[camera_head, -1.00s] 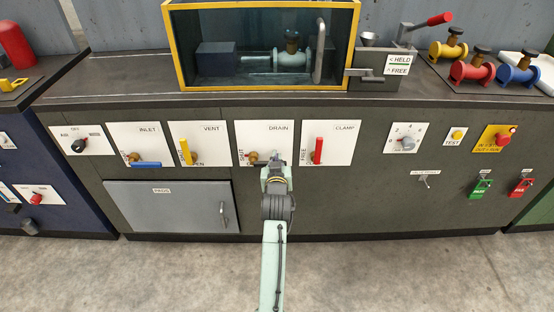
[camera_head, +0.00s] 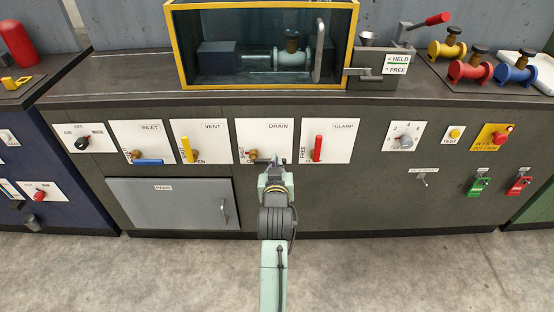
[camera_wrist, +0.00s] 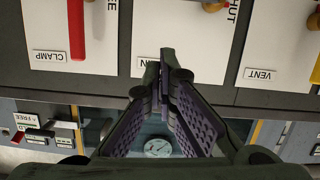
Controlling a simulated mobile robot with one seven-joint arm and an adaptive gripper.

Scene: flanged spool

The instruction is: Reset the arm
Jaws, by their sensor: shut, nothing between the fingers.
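My arm reaches up the middle of the head view, and my gripper (camera_head: 275,161) is in front of the lower right part of the white DRAIN panel (camera_head: 280,131). In the wrist view my gripper (camera_wrist: 165,72) has its two dark ribbed fingers together at the tips, with nothing between them. The DRAIN panel (camera_wrist: 150,30) lies behind the tips there. The drain valve's brass hub (camera_head: 251,154) shows left of my gripper; part of its handle is hidden or hard to make out. I cannot tell whether the gripper touches the panel.
The CLAMP panel with its upright red handle (camera_head: 318,148) is close on the right. The VENT panel with a yellow handle (camera_head: 187,148) and the INLET panel with a blue handle (camera_head: 149,162) are left. A yellow-framed glass case (camera_head: 262,86) stands above. The floor is clear.

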